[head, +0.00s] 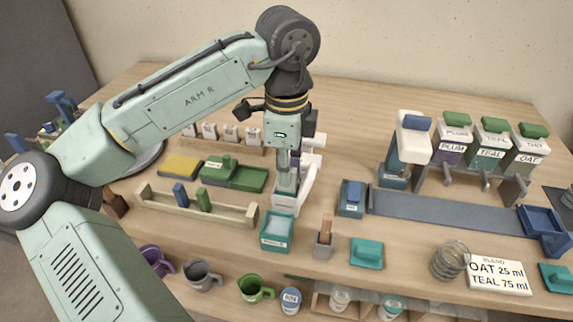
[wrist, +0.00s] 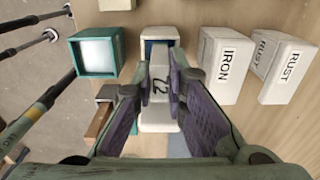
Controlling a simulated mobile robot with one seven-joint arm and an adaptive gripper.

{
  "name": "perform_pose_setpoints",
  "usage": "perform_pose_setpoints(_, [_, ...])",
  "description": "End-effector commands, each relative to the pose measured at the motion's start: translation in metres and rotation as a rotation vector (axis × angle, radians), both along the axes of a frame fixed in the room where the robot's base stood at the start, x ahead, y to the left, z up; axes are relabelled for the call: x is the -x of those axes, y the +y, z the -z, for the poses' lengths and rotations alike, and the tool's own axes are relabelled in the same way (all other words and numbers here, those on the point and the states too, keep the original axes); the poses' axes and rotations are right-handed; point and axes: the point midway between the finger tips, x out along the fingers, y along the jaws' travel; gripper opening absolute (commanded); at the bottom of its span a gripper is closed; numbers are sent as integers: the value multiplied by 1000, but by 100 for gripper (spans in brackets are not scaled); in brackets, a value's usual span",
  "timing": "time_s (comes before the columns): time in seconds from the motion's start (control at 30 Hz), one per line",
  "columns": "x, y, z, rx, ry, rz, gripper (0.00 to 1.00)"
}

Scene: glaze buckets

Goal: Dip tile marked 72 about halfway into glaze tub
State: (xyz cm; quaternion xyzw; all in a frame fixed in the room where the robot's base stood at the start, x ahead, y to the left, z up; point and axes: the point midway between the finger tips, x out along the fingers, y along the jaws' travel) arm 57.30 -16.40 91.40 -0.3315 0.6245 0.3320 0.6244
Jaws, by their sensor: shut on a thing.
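My gripper (wrist: 158,85) points down and is shut on a pale tile marked 72 (wrist: 160,86), which stands upright between the purple finger pads. The tile's lower edge is not clear, so I cannot tell whether it touches any glaze. A white tub with blue at its mouth (wrist: 160,33) shows beyond the fingers. In the head view my gripper (head: 283,180) is just above or at a white tub (head: 283,206). The teal square tub with a pale filling (wrist: 98,54) stands beside it, also seen in the head view (head: 277,238).
White tubs labelled IRON (wrist: 224,65) and RUST (wrist: 284,68) stand on the other side. A holder with a wooden-handled tool (head: 323,243) is close to the teal tub. A wooden rack (head: 230,212) lies to the left, a long grey-blue tray (head: 440,213) to the right.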

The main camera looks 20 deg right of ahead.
Motion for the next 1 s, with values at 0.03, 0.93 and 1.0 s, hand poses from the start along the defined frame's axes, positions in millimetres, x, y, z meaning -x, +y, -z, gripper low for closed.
perform_pose_setpoints(0.03, [0,0,4,0,1,0,0])
perform_pose_setpoints(0.93, [1,0,38,-4,6,2,0])
perform_pose_setpoints(1.0, [1,0,38,-3,6,2,0])
